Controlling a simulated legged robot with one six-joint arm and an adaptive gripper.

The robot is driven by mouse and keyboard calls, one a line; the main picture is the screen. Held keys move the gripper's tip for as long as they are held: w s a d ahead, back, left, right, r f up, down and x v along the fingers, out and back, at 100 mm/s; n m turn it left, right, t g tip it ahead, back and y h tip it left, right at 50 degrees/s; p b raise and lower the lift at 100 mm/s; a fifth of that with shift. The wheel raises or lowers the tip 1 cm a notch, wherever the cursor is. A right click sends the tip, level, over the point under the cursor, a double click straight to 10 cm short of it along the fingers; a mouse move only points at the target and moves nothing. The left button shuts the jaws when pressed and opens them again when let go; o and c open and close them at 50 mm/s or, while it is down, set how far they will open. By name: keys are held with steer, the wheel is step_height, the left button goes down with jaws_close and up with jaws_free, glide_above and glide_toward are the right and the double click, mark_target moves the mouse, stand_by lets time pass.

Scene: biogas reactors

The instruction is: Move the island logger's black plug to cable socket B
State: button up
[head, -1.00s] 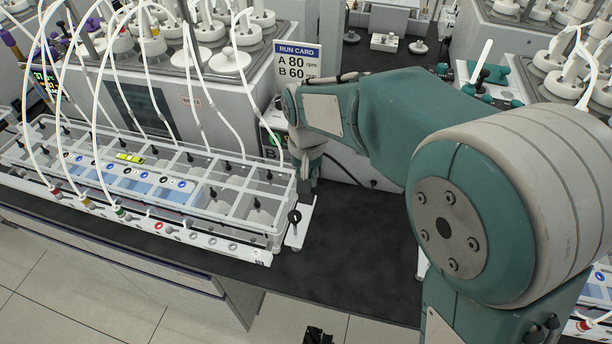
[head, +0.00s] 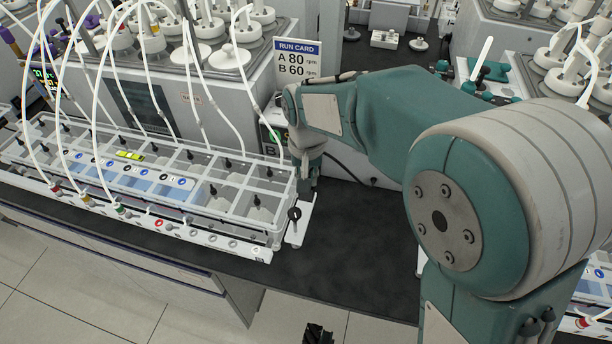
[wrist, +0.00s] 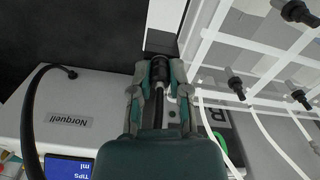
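My gripper (wrist: 160,80) points down beside the right end of the clear tank; in the head view its wrist end (head: 305,165) shows but its fingertips are hard to make out. In the wrist view the two fingers close on both sides of a black cylinder, which looks like the black plug (wrist: 160,70). A green label with a B (wrist: 220,118) is partly hidden right of the fingers. The socket opening itself cannot be made out.
The clear tank (head: 240,205) with white tubes and a front row of coloured ports stands left of my gripper. A black knob (head: 294,214) sits on a white bracket at its end. A run card (head: 298,60) stands behind. The dark bench (head: 350,240) is clear to the right.

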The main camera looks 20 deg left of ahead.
steer(key=o, duration=0.4)
step_height(320, 180, up, 12)
steer(key=shift+w+f, duration=0.1)
stand_by(0.4)
